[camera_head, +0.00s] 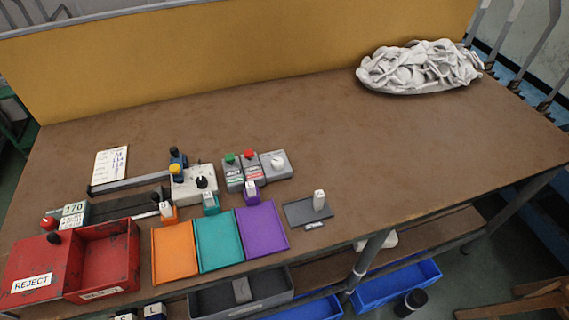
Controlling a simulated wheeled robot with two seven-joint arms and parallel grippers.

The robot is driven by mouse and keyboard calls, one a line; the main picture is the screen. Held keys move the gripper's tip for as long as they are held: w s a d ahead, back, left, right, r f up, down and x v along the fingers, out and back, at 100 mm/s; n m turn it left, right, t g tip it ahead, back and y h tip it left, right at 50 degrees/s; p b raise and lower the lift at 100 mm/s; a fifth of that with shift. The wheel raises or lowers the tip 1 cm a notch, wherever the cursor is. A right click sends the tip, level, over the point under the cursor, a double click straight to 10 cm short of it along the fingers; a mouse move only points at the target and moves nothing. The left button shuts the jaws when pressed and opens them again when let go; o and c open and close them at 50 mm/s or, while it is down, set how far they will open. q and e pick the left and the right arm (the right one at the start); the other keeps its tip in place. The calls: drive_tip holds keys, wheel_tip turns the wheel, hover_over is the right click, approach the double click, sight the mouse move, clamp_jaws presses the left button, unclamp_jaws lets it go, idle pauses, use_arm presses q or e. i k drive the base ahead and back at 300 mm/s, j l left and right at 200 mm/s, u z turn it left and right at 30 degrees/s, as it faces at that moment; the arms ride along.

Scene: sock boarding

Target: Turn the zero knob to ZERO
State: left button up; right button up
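Several controls stand at the left of the brown table, and their small markings are too small to read, so I cannot tell for certain which is the zero knob. A grey box at the right end of the control row carries a white knob (277,160). A pale box (194,188) to its left carries a black knob (202,182) and a yellow-topped part (176,170). A red knob (48,222) sits at the far left beside a display (75,209) that appears to read 170. Neither of my grippers is in view.
Green (230,158) and red (249,155) buttons stand between the boxes. Orange (173,252), teal (218,240) and purple (262,229) trays line the front edge, with a red REJECT box (35,270) at left. White fabric (420,66) is heaped back right.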

sight(276, 162)
drive_tip(key=k+j+z, duration=0.15)
drive_tip(key=z, duration=0.25)
drive_tip(key=k+j+z, duration=0.15)
drive_tip(key=z, duration=0.2)
drive_tip(key=k+z, duration=0.2)
drive_tip(key=z, duration=0.2)
